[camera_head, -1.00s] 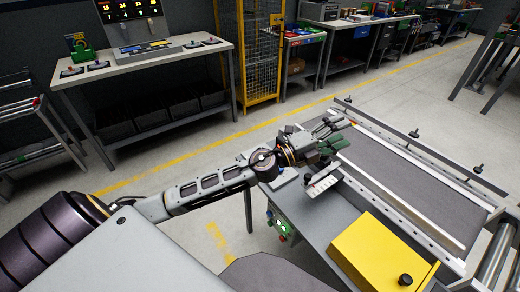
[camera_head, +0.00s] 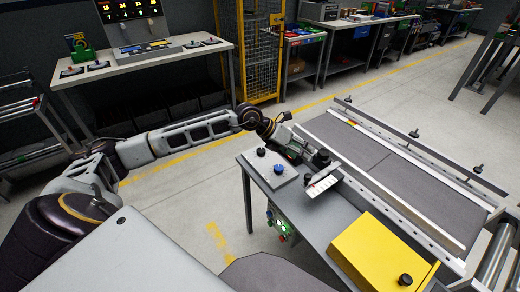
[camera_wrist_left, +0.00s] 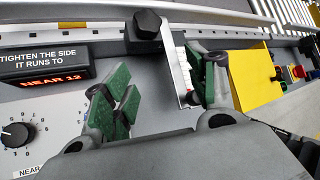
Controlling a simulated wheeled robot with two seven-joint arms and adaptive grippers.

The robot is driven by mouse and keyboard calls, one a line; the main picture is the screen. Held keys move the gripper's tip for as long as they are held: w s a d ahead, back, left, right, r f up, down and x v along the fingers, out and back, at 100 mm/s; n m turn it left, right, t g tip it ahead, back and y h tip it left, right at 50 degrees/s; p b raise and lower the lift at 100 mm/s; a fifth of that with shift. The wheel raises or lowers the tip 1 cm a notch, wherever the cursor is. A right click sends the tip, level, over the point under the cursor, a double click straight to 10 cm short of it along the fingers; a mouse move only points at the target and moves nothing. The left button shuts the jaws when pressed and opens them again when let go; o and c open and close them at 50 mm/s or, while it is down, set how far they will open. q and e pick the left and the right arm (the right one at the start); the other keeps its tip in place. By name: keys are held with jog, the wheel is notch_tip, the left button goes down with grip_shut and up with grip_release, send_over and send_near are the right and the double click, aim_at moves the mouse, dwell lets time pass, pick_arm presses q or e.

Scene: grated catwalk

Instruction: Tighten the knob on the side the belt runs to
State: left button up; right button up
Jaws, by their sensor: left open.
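In the left wrist view a dark sign (camera_wrist_left: 45,65) reads "TIGHTEN THE SIDE IT RUNS TO" and "NEAR 12". A round black dial knob (camera_wrist_left: 15,135) with a printed scale and a "NEAR" label sits on the grey panel below it. A black faceted knob (camera_wrist_left: 147,24) stands beyond the fingers at the belt's edge. My left gripper (camera_wrist_left: 160,92) is open and empty, its green-padded fingers apart over the panel. In the head view my left gripper (camera_head: 296,149) is at the near-left end of the belt (camera_head: 390,165), close to a black knob (camera_head: 321,158).
A yellow box (camera_head: 375,252) stands at the near side. Several black knobs line the far rail (camera_head: 440,157). A white scale plate (camera_head: 322,184) lies beside the gripper.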

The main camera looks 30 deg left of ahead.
pick_arm(q)
jog(key=a+f+y, duration=0.1)
jog(key=a+y, duration=0.3)
jog(key=a, duration=0.7)
jog(key=n+g+y, duration=0.1)
jog(key=y, duration=0.2)
send_near(261, 150)
jog(key=v, duration=0.6)
jog(key=shift+d+f, duration=0.2)
jog(key=shift+d, duration=0.15)
jog(key=shift+w+f, duration=0.1)
jog(key=x, duration=1.3)
jog(key=shift+a+b, duration=0.15)
jog(key=shift+b, duration=0.15)
jog(key=shift+f, duration=0.3)
pick_arm(e)
jog(key=shift+w+a+r, duration=0.1)
jog(key=shift+w+a, duration=0.15)
jog(key=shift+w, duration=0.15)
jog(key=shift+s, duration=0.15)
pick_arm(q)
jog(key=shift+c, duration=0.5)
